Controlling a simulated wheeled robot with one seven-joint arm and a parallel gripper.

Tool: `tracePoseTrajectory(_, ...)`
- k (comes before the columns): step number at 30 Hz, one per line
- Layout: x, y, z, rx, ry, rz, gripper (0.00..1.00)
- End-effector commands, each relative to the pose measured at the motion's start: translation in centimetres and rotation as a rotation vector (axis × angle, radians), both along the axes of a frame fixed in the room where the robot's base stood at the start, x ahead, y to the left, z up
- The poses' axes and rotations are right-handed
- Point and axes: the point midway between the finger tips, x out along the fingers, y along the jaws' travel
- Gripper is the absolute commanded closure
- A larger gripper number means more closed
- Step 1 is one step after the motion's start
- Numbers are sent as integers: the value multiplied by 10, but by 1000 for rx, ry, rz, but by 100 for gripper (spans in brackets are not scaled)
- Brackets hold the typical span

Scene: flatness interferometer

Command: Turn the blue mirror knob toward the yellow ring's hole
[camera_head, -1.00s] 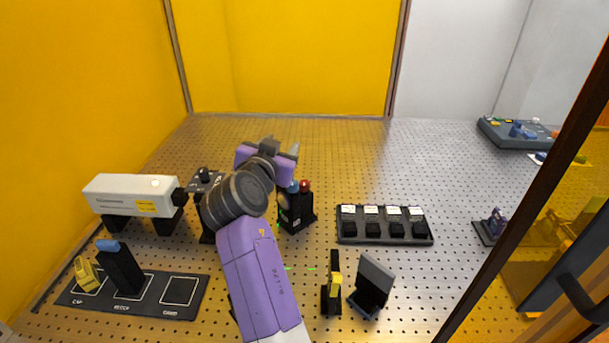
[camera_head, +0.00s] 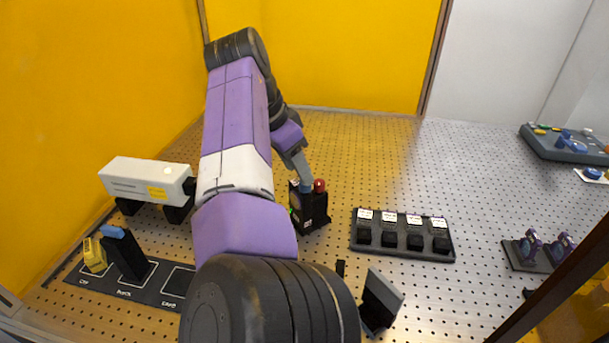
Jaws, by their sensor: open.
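A black mirror mount (camera_head: 311,211) stands on the perforated table right of centre, with a red knob (camera_head: 319,185) on top. The blue mirror knob (camera_head: 306,188) is beside the red one, at the tip of my gripper and mostly covered by it. My gripper (camera_head: 304,178) points down at the blue knob with its jaws open. I cannot tell whether the fingers touch the knob. The black post with yellow on it, seen earlier in front of the mount, is now almost wholly hidden behind my arm; only a black top edge shows.
A white laser-like box (camera_head: 147,180) stands at left. A labelled mat (camera_head: 140,292) with yellow and black pieces lies in front of it. A black tray (camera_head: 402,247) with several blocks is right of the mount. A tilted dark plate (camera_head: 380,302) stands nearer.

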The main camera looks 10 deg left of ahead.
Motion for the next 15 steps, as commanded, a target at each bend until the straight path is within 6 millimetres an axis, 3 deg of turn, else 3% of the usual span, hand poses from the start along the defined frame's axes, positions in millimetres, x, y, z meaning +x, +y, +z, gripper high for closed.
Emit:
tracePoseTrajectory(7, 9, -10, -30, -1, 1, 0, 54)
tracePoseTrajectory(15, 11, -12, -39, 1, -2, 0, 54)
